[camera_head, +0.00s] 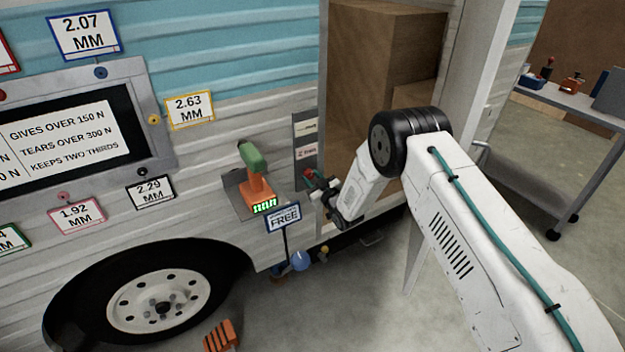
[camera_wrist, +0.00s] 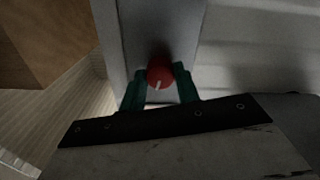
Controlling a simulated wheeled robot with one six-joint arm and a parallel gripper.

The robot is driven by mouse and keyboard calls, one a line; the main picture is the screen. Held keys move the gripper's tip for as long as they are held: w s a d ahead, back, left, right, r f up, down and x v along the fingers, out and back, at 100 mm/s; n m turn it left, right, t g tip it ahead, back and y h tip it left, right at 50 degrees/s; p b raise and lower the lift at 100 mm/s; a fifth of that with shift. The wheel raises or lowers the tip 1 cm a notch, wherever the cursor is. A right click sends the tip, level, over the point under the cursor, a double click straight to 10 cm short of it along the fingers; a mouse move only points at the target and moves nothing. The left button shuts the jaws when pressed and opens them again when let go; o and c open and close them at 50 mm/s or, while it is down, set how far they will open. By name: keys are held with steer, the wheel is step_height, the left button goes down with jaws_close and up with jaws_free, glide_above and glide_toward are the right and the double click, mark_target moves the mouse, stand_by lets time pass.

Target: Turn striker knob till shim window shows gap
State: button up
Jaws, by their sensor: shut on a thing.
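The striker knob (camera_wrist: 160,72) is a round red knob with a white pointer line, on a grey upright plate. My gripper (camera_wrist: 159,78) is shut on it, with one teal finger at each side. The pointer line slants down and slightly left. In the head view, my gripper (camera_head: 314,181) is at the lower part of the grey plate (camera_head: 300,140) beside the door opening, and a bit of red shows there. Two small pale label windows (camera_head: 307,153) sit on the plate above the knob. The lower one has reddish lettering too small to read.
An orange and green tool with a lit green display (camera_head: 264,206) stands on a small shelf left of my gripper. A sign reading FREE (camera_head: 283,217) stands below it. Cardboard boxes (camera_head: 375,60) fill the doorway. A wheel (camera_head: 158,302) and an orange block (camera_head: 221,337) are lower left.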

steer(key=shift+n, duration=1.5)
steer(key=o, duration=1)
steer(key=shift+c, duration=0.2)
steer(key=shift+s+d, duration=0.1)
steer(key=v, duration=0.7)
steer(key=shift+s+d, duration=0.2)
steer(key=shift+s, duration=0.05)
